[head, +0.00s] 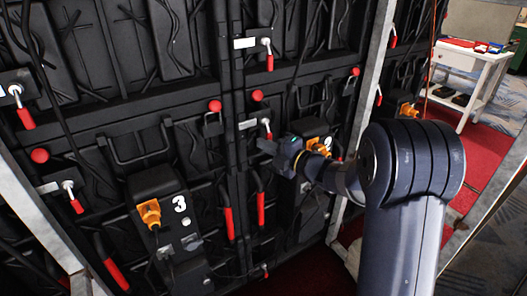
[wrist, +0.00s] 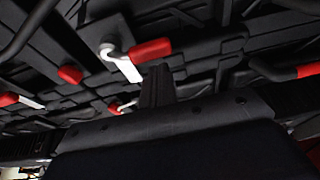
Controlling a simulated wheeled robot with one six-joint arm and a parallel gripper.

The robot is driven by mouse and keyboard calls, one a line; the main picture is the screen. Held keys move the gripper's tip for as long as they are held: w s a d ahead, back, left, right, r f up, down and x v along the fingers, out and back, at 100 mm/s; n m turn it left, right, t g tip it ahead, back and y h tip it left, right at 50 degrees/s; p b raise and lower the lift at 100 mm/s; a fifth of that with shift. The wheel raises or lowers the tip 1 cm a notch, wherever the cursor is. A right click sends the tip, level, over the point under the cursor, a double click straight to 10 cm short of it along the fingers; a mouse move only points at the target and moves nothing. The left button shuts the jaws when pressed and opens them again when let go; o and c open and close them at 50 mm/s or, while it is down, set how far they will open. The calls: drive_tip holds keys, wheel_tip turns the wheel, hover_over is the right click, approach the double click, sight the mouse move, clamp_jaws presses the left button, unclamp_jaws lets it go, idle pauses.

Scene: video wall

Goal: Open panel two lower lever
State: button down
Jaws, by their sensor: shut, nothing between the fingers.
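A red-handled lever (head: 267,128) on a silver pivot hangs beside a white plate at the lower middle of the panel right of the one marked 3. I take it as the lower lever of panel two; that panel's own number is not legible. My gripper (head: 268,152) is shut and empty, just below this lever in the head view, with no clear contact. In the wrist view the shut fingers (wrist: 157,82) point up near a lever with a red handle (wrist: 151,50), silver pivot and white plate. A smaller lever (wrist: 120,106) shows lower left, partly hidden by my gripper.
An upper lever (head: 268,56) hangs above on the same panel. Red knobs (head: 257,95) and a black box marked 3 with an orange plug (head: 149,213) jut from the wall. A metal frame post (head: 372,75) stands right, beyond it a white table (head: 480,62).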

drive_tip(key=shift+w+d, duration=0.25)
drive_tip(key=shift+d, duration=0.1)
drive_tip(key=shift+w+d+f+n+b, duration=0.15)
drive_tip(key=shift+d+n+b, duration=0.1)
drive_tip(key=shift+n+b, duration=0.45)
drive_tip(key=w+d+n+h+b, duration=0.1)
drive_tip(key=n, duration=0.2)
drive_tip(key=w+d+r+n+h+b, duration=0.1)
drive_tip(key=d+n+h, duration=0.1)
drive_tip(key=n, duration=0.2)
drive_tip(key=w+d+r+n+h+b, duration=0.1)
drive_tip(key=n+h, duration=0.1)
drive_tip(key=n, duration=0.1)
drive_tip(key=shift+d+r+n+b, duration=0.2)
drive_tip(key=shift+n+b, duration=0.15)
drive_tip(key=shift+n, duration=0.05)
drive_tip(key=shift+s+a, duration=0.1)
idle(0.4)
drive_tip(key=shift+s+a+r, duration=0.25)
drive_tip(key=shift+s+a, duration=0.15)
drive_tip(key=shift+a, duration=0.15)
